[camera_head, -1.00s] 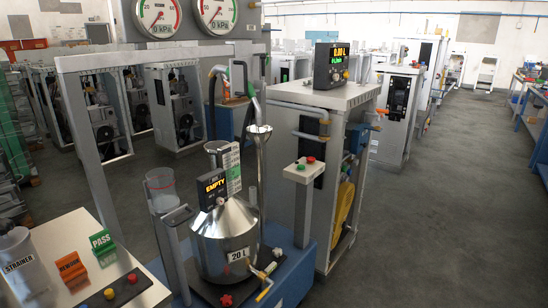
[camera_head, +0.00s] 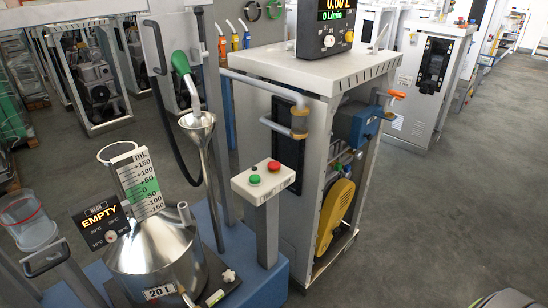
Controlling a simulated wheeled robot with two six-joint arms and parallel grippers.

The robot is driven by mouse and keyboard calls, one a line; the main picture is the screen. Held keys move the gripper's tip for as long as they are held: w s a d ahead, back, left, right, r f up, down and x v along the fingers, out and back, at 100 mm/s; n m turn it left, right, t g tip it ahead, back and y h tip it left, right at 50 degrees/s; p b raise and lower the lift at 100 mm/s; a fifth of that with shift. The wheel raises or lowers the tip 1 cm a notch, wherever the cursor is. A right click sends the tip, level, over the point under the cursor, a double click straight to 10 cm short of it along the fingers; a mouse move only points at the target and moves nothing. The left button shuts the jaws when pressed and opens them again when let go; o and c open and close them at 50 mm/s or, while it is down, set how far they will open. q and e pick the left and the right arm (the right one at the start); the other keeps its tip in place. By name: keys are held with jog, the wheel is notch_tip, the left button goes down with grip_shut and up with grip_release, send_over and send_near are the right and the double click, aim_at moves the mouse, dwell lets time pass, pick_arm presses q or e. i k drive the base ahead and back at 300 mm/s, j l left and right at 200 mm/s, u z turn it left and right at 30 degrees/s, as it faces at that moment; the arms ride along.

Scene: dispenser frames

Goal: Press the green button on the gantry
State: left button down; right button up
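A light grey button box (camera_head: 262,184) stands on a grey post on the blue base, right of centre. On its sloped top are a round green button (camera_head: 254,179) at the front and a red button (camera_head: 274,166) behind it to the right. A small dark fitting is behind the green button. I cannot tell from this view whether the green button is pressed in. Neither of my grippers is in view, and nothing touches the box.
A steel 20 L can (camera_head: 160,256) with an EMPTY display (camera_head: 100,218) stands left of the post. A steel funnel tube (camera_head: 207,165) with a green-handled nozzle (camera_head: 181,63) rises between them. A white-topped dispenser cabinet (camera_head: 320,70) stands behind. Open floor (camera_head: 440,200) lies right.

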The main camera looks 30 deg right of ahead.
aim_at(253, 179)
jog(key=i+l, duration=0.1)
jog(key=l, duration=0.35)
jog(key=i+l, duration=0.15)
jog(key=l, duration=0.3)
jog(key=i+l, duration=0.1)
jog(key=l, duration=0.4)
jog(key=i+l, duration=0.1)
jog(key=l, duration=0.35)
jog(key=i+l, duration=0.15)
jog(key=l, duration=0.3)
